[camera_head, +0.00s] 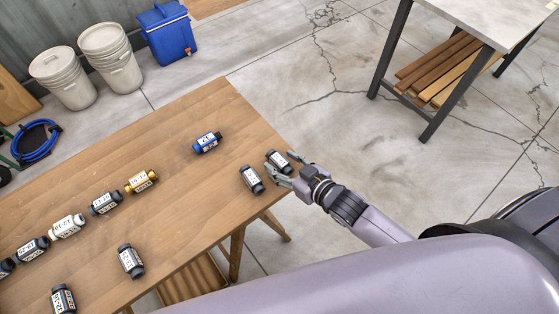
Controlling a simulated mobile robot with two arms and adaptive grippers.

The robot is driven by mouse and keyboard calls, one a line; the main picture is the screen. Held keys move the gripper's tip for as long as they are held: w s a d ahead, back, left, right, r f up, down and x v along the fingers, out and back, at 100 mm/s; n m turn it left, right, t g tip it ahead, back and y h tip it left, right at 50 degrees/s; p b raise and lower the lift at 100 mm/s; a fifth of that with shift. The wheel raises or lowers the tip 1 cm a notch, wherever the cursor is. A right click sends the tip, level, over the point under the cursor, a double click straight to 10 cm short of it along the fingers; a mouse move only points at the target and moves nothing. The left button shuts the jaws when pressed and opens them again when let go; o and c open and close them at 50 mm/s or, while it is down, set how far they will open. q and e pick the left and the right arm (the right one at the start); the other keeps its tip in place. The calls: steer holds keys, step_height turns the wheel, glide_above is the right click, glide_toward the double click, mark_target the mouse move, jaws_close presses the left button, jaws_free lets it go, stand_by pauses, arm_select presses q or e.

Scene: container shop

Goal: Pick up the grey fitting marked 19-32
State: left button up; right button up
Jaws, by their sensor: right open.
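Several dark grey fittings with white labels lie on the wooden table (185,225); the labels are too small to read surely, so I cannot tell which is marked 19-32. One dark grey fitting (278,161) lies near the table's right edge. My right gripper (278,167) is open at this fitting, with one finger on either side of its near end; contact cannot be told. A second dark grey fitting (252,180) lies just left of the lower finger. Other dark grey fittings lie at the front (130,261) and at the lower left (63,299). My left gripper is out of view.
A blue fitting (207,143), a gold fitting (141,182) and a white fitting (67,227) lie farther left, with dark ones (105,203) among them. Buckets (110,58) and a blue cooler (167,35) stand on the floor behind. A second table (500,18) stands upper right.

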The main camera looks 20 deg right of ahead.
steer(key=shift+c, duration=0.2)
jaws_close()
stand_by(0.4)
